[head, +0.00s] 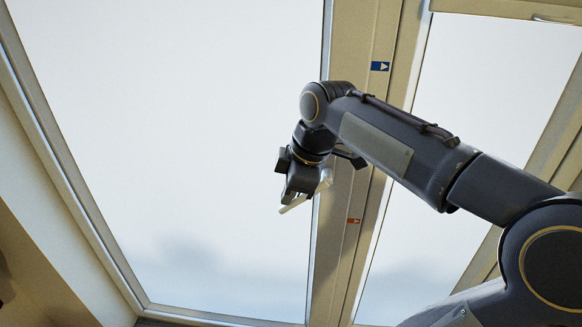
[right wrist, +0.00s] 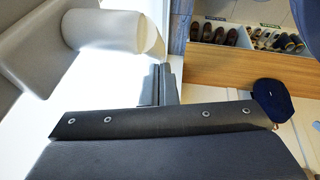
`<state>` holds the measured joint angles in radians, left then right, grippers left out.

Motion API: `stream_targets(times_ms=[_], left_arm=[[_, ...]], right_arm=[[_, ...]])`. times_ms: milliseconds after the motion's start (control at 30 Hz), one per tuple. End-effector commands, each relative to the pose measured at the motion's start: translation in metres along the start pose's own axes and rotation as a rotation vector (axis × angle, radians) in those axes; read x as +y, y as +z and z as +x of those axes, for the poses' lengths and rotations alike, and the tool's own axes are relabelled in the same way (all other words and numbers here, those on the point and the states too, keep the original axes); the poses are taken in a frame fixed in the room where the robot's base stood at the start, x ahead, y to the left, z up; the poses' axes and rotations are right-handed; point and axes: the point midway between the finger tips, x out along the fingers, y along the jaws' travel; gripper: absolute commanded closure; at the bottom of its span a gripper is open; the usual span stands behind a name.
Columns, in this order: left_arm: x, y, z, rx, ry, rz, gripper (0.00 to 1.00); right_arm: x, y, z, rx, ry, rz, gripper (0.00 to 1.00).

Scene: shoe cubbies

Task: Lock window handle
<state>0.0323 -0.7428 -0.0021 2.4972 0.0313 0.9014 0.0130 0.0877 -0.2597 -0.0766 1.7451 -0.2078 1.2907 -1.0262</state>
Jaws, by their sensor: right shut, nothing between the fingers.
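The window handle (head: 291,207) is a pale lever on the window's middle post, partly hidden behind my right gripper (head: 298,188) in the head view. Its lower end sticks out to the lower left of the gripper, so it looks tilted. In the right wrist view the handle (right wrist: 105,32) shows large and pale at the upper left, with a rounded end. The dark fingers (right wrist: 160,86) are shut and empty just below that end. I cannot tell whether they touch it. My left gripper is not in view.
The post (head: 352,185) carries a blue arrow sticker (head: 380,66) and a red sticker (head: 353,221). Bright glass panes lie on both sides. In the right wrist view, a wooden cubby (right wrist: 235,66) with several shoes and a dark blue round item (right wrist: 273,99) are at the right.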

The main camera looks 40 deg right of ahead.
Motion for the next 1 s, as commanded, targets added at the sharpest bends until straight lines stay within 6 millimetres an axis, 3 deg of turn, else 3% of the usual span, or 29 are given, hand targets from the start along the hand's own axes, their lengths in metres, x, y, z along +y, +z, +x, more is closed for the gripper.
stream_targets(times_ms=[200,433,1000], left_arm=[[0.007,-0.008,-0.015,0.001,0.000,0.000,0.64],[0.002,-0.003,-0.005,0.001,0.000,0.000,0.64],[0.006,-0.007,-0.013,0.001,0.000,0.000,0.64]], right_arm=[[-0.003,0.009,0.008,-0.191,-0.029,-0.029,1.00],[-0.006,0.023,0.020,-0.200,-0.027,-0.028,1.00],[-0.009,0.040,0.025,-0.331,-0.046,-0.047,1.00]])
